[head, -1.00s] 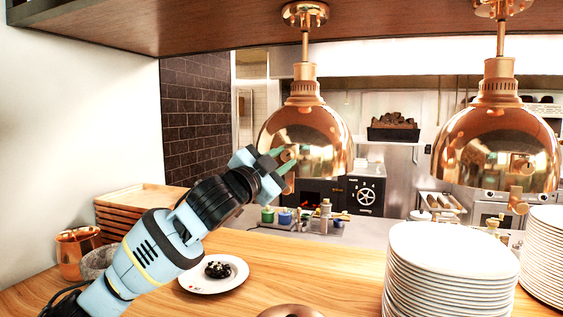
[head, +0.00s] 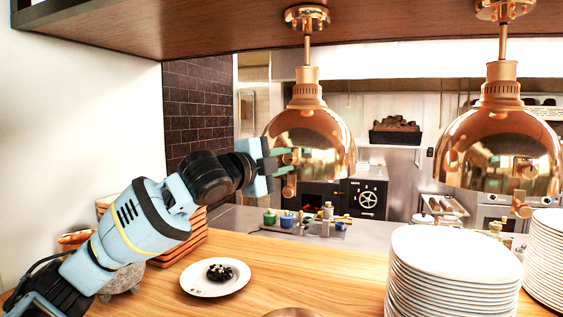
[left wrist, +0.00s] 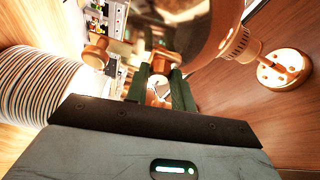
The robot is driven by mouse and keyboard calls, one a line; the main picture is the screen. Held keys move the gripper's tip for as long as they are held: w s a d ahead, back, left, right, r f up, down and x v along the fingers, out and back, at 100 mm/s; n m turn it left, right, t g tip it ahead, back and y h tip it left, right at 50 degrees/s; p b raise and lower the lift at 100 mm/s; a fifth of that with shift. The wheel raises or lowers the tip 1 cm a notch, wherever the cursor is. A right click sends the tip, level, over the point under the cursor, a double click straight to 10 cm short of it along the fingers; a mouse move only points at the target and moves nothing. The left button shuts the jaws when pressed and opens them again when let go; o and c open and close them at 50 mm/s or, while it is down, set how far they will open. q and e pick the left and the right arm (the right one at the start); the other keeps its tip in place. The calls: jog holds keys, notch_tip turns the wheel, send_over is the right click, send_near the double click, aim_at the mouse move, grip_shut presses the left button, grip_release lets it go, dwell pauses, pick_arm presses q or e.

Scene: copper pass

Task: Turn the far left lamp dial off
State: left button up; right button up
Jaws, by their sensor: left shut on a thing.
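The far left lamp (head: 318,135) is a polished copper dome hanging from the shelf. Its copper dial (left wrist: 160,66) shows between my fingers in the left wrist view. My left gripper (head: 284,160) comes in from the left at the lamp's lower left front and is shut on the dial, its green fingers one above the other. In the head view the fingers mostly hide the dial. A second copper knob (head: 289,187) sits just below the fingers; it also shows in the left wrist view (left wrist: 96,53). My right gripper is not in view.
A second copper lamp (head: 497,145) hangs to the right. Tall stacks of white plates (head: 455,270) stand on the wooden counter (head: 340,270) at the right. A plate with dark food (head: 215,277) lies below my arm. The wooden shelf (head: 230,30) spans overhead.

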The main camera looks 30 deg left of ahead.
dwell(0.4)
pick_arm(q)
jog(key=o, duration=1)
jog(key=shift+s+a+f, duration=0.1)
jog(key=shift+s+a, duration=0.1)
jog(key=shift+s, duration=1.1)
jog(key=shift+s+a+r, duration=0.1)
jog(key=shift+s+a, duration=0.05)
jog(key=shift+s, duration=1.1)
jog(key=shift+s+a+f, duration=0.1)
jog(key=shift+s+a, duration=0.1)
jog(key=shift+s, duration=1.1)
